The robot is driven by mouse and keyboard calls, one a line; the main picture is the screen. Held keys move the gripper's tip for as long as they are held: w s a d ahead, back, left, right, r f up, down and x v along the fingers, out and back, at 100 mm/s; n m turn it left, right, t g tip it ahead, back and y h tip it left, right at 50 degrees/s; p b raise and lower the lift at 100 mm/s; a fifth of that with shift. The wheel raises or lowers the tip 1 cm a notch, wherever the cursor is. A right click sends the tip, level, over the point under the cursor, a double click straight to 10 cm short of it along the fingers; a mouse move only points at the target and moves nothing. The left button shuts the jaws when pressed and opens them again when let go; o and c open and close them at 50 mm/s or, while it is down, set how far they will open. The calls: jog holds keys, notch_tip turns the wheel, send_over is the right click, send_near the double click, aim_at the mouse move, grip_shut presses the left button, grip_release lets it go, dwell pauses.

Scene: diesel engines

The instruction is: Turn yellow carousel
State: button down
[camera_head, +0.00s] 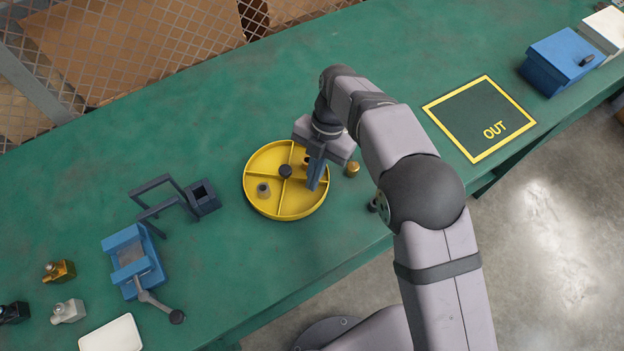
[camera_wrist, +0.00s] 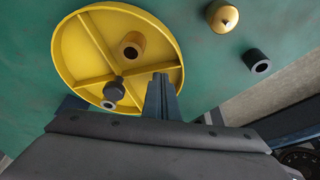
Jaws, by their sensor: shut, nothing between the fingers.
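The yellow carousel (camera_head: 296,205) is a round, shallow tray on the green bench, split into compartments by cross ribs, with a dark hub knob (camera_head: 285,171) at its centre. A grey ring-like part (camera_head: 263,189) sits in its left compartment. A brass part (camera_wrist: 132,45) with a hole lies in another compartment, mostly hidden by my gripper in the head view. The carousel also fills the upper left of the wrist view (camera_wrist: 85,50). My gripper (camera_head: 317,184) is shut and empty, its fingers pointing down at the carousel's right part. Whether they touch it I cannot tell.
A brass pointed part (camera_head: 352,169) and a dark cylinder (camera_wrist: 257,61) stand right of the carousel. A blue vise (camera_head: 135,262) and dark stand (camera_head: 203,197) are at left. The yellow-edged OUT square (camera_head: 480,118) is empty. A blue box (camera_head: 561,62) stands far right.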

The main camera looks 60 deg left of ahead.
jog(key=shift+w+a, duration=0.8)
jog(key=shift+a, duration=0.25)
jog(key=shift+w+a, duration=0.25)
jog(key=shift+a, duration=0.65)
jog(key=shift+a+r, duration=0.2)
jog(key=shift+a, duration=0.15)
jog(key=shift+r, duration=0.15)
jog(key=shift+a+r, duration=0.1)
jog(key=shift+r, duration=0.45)
notch_tip(320, 180, up, 8)
jog(key=d+p, duration=0.1)
jog(key=p, duration=0.1)
jog(key=shift+r, duration=0.15)
